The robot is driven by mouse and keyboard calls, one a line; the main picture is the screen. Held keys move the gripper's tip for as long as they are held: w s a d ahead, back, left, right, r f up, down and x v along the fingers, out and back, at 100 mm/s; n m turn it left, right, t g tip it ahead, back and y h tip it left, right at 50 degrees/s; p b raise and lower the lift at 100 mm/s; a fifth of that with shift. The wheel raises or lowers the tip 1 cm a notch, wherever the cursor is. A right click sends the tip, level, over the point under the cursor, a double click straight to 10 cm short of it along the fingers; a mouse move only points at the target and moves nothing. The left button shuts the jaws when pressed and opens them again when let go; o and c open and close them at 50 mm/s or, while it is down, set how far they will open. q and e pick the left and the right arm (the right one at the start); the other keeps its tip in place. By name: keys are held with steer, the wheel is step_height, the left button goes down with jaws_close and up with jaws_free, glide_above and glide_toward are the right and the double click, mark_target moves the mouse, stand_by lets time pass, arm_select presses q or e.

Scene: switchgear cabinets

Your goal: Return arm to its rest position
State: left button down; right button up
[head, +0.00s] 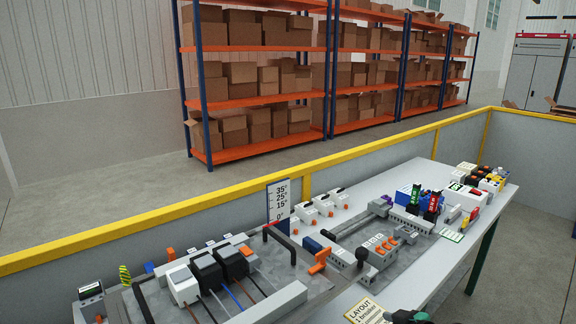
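Neither of my arms shows clearly in the head view, and no gripper fingers can be made out. A small dark object with a green part (408,317) is cut off by the bottom edge, and I cannot tell what it is. The long grey worktable (447,262) runs from the bottom left to the right, with switchgear parts on it.
A grey panel (318,283) carries black and white breakers (208,272) and wires. A blue-and-white angle scale (278,201) stands upright behind it. A yellow-railed barrier (230,205) borders the table's far side. Orange shelves (262,99) with cartons stand beyond. Floor at right is open.

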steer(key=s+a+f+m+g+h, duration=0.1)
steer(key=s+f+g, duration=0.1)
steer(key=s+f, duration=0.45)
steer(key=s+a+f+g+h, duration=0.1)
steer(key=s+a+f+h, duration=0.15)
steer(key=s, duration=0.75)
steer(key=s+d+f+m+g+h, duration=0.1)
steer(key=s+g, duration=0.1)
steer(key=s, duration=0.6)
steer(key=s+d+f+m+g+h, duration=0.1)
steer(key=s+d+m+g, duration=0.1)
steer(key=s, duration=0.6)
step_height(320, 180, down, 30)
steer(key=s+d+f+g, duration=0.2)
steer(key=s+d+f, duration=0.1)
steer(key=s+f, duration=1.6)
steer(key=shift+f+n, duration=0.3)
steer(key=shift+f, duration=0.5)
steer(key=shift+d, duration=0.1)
